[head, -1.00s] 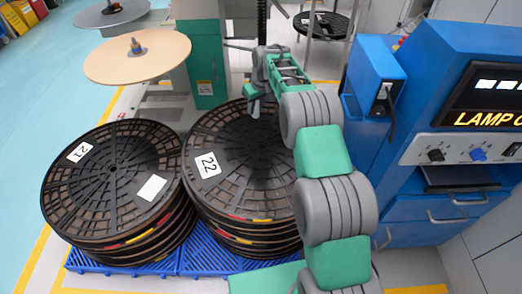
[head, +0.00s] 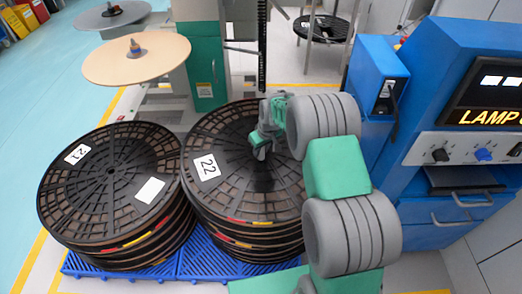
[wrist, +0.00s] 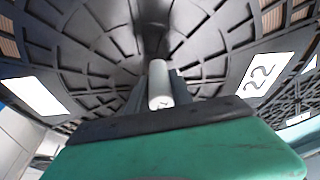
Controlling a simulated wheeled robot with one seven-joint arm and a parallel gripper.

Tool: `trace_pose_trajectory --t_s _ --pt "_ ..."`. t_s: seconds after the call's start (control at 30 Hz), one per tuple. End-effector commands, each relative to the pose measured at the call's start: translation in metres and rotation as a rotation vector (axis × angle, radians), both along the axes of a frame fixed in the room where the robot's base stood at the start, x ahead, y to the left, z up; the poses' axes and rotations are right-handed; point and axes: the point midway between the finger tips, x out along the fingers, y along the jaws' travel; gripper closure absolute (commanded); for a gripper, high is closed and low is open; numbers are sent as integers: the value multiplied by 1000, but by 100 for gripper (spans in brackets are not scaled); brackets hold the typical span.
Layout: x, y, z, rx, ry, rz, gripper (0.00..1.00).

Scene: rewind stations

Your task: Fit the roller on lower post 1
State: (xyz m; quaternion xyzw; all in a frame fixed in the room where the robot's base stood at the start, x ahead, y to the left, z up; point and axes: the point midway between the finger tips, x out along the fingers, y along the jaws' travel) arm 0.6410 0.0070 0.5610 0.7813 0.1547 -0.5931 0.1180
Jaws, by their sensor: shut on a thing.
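My gripper (head: 262,150) is over the middle of the black reel stack labelled 22, pointing down. In the wrist view its fingers (wrist: 158,92) are shut on a small pale grey cylinder, which I take to be the roller (wrist: 160,84). Only its rounded end and part of its side show there. In the head view the roller is too small to make out. I cannot pick out lower post 1 in either view.
The reel stack 22 (head: 222,187) and the reel stack 21 (head: 108,212) stand on a blue pallet (head: 205,262). A tan disc (head: 115,62) with a small spindle is at back left. A blue cabinet (head: 425,95) with a lamp display is on the right.

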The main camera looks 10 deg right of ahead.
Motion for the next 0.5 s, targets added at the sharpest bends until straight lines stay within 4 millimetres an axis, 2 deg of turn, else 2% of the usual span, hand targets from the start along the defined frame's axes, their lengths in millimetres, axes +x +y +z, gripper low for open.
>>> trace_pose_trajectory --t_s 0.13,0.17,0.4,0.5 --pt "0 0 -5 1 1 0 100" --pt "0 0 -4 1 1 0 72" --pt "0 0 -3 1 1 0 52" --pt "0 0 -3 1 1 0 52"
